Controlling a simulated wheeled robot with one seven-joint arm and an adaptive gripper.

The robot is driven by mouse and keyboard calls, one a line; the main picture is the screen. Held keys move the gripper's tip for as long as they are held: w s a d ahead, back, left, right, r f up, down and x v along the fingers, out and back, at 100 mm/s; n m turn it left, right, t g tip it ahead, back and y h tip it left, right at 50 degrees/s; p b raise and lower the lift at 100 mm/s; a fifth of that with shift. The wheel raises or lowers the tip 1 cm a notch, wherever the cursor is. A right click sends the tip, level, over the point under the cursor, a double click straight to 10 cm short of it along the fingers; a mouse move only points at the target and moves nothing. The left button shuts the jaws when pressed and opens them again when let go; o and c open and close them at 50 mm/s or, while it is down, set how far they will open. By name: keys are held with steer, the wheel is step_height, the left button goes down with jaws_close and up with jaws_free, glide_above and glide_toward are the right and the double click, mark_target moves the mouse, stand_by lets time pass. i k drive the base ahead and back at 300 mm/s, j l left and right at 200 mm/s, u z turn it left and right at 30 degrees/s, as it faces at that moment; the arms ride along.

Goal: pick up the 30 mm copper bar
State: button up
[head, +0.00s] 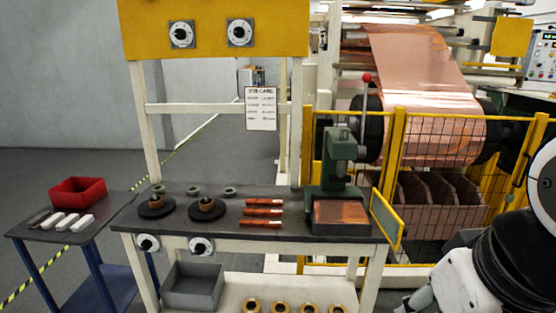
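Three copper-coloured bars lie side by side on the dark top of the workbench (285,228): a far bar (263,202), a middle bar (262,212) and a near bar (260,224). They look alike in length, and I cannot tell which is the 30 mm one. My arm shows at the lower right, apart from the bench. I cannot make out my gripper's fingers there, as the arm runs out of the picture at the bottom. No bar is seen held.
A green press (340,165) with a copper sheet stands right of the bars. Dark round stands (155,207) with small coils are left. A yellow guard frame (385,218) flanks the bench's right end. A side table (60,240) bears a red bin (77,191).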

mark_target(251, 202)
steer(key=i+l+u, duration=0.1)
steer(key=u, duration=0.25)
steer(key=l+u, duration=0.2)
steer(key=u, duration=0.15)
steer(key=i+l+u, duration=0.15)
steer(key=l+u, duration=0.15)
steer(key=l, duration=0.9)
steer(key=l+u, duration=0.3)
steer(key=l, duration=0.85)
steer(key=k+l, duration=0.3)
steer(key=l, duration=0.15)
steer(key=k+l, duration=0.3)
steer(key=l, duration=0.15)
steer(key=i+j, duration=0.7)
steer(key=i+j+u, duration=0.1)
steer(key=i+j, duration=1.2)
steer(key=i, duration=0.25)
